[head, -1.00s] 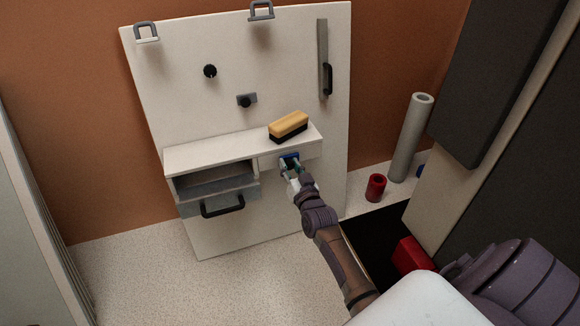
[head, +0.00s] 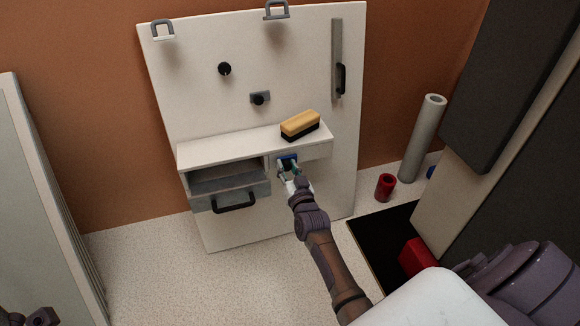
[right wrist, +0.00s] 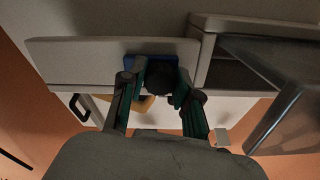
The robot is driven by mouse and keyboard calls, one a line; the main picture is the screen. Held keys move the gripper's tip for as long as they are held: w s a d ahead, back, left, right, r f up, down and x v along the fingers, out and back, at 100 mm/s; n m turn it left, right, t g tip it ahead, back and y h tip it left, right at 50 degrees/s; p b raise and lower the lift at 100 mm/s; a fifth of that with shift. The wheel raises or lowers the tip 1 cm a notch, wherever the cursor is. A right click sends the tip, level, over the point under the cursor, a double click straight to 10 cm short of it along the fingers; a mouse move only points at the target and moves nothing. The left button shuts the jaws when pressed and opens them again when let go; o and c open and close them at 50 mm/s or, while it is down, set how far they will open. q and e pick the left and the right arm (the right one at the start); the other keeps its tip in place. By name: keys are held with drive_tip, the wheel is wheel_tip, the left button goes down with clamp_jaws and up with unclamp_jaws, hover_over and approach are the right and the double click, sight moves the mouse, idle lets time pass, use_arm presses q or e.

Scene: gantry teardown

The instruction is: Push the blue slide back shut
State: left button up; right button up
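The blue slide (head: 288,158) is a small blue block on the light front strip below the shelf, near that strip's left end beside the drawer box. In the right wrist view, the blue slide (right wrist: 165,48) sits behind a dark round knob (right wrist: 161,76). My right gripper (head: 288,170) is at the slide, its green fingers either side of the knob. The fingers are apart; whether they press on the knob I cannot tell. A dark part of mine shows at the bottom left corner; my left fingers are not in view.
The grey drawer (head: 232,186) left of the slide stands open, its black handle (head: 235,203) sticking out. A yellow and black brush (head: 300,124) lies on the shelf (head: 222,149). A red cylinder (head: 385,187) and a grey tube (head: 422,138) stand right of the board.

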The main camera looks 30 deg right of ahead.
drive_tip(key=o, duration=0.4)
drive_tip(key=shift+w+a, duration=0.1)
drive_tip(key=shift+a, duration=0.2)
drive_tip(key=v, duration=1.2)
drive_tip(key=shift+d, duration=0.1)
